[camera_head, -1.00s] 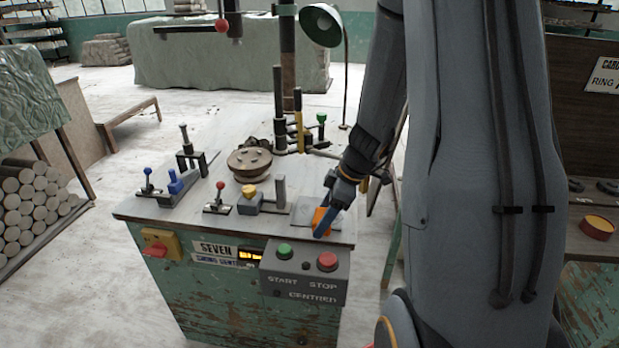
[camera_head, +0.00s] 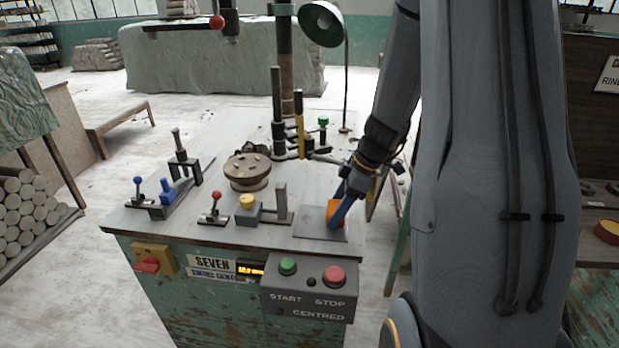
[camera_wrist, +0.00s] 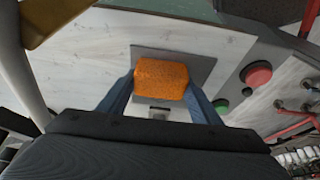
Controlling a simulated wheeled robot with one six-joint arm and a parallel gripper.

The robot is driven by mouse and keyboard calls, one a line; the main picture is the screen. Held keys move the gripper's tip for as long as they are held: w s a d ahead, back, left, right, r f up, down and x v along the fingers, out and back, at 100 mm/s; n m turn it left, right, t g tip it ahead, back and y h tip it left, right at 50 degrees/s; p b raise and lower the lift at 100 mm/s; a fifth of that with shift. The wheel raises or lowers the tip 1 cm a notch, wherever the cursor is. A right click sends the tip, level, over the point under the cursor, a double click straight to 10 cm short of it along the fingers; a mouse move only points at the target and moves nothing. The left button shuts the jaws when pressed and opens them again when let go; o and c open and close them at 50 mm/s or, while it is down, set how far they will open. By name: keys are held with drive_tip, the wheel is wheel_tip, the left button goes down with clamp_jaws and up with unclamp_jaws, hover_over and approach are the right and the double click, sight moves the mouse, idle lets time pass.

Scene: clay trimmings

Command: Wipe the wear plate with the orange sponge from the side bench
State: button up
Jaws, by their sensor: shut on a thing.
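The orange sponge (camera_head: 334,212) is held between the blue fingers of my gripper (camera_head: 342,207), at the right end of the machine top. In the wrist view the sponge (camera_wrist: 161,78) fills the gap between the two fingertips (camera_wrist: 161,88). The wear plate (camera_head: 348,231) is a flat grey square near the front right corner of the machine top. In the wrist view the plate (camera_wrist: 200,62) shows around and behind the sponge. The sponge is over the plate; I cannot tell whether it touches it.
A yellow-knobbed block (camera_head: 248,208) with an upright grey bracket (camera_head: 281,203) stands left of the plate. A round wooden disc (camera_head: 248,170) and several levers are farther left and back. The control box (camera_head: 308,292) with green and red buttons hangs on the front edge.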

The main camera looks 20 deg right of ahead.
sight(332, 205)
drive_tip(key=shift+w+d+r, duration=0.1)
drive_tip(key=shift+w+d, duration=0.1)
drive_tip(key=shift+w, duration=0.1)
wheel_tip(332, 205, up, 3)
drive_tip(key=shift+s+a+f+p, duration=0.1)
drive_tip(key=shift+a+p, duration=0.05)
drive_tip(key=shift+p, duration=0.45)
drive_tip(key=shift+r+p, duration=0.4)
drive_tip(key=shift+r, duration=0.3)
drive_tip(key=shift+r+p, duration=1)
drive_tip(key=shift+r, duration=1)
